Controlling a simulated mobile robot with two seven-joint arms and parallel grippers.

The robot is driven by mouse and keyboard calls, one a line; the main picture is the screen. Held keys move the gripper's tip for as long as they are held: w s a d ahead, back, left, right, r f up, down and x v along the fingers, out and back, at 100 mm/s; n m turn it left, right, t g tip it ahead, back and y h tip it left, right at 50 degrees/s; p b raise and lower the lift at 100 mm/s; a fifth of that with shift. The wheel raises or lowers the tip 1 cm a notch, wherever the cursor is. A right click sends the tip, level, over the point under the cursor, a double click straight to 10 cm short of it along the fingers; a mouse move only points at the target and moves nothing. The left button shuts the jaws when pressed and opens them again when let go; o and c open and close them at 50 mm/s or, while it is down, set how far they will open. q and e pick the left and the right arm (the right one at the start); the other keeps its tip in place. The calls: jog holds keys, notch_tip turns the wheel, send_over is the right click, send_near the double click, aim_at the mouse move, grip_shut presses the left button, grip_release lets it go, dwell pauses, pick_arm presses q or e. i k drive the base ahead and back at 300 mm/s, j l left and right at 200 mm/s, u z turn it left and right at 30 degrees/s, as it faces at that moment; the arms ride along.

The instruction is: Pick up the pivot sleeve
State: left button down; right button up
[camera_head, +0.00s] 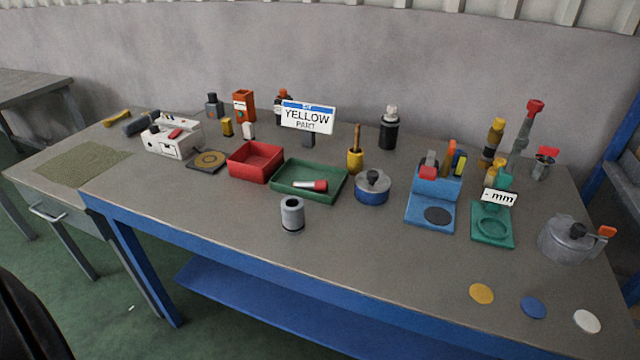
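A grey hollow cylinder (292,215), which looks like the pivot sleeve, stands upright near the front edge of the workbench (350,255). Its dark open bore faces up, and nothing touches its sides. Behind it is a green tray (288,187) with a red and white part (308,185) lying in it. Neither of my grippers is in view.
A red bin (256,162) stands behind left of the cylinder, and a blue-grey lidded pot (373,187) behind right. A blue fixture (430,212), a green fixture (493,238) and a grey kettle-like pot (568,240) stand to the right. Bench around the cylinder's front is clear.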

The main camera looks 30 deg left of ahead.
aim_at(293, 216)
jog(key=u, duration=1.25)
jog(key=z, duration=0.1)
jog(key=i+j, duration=0.05)
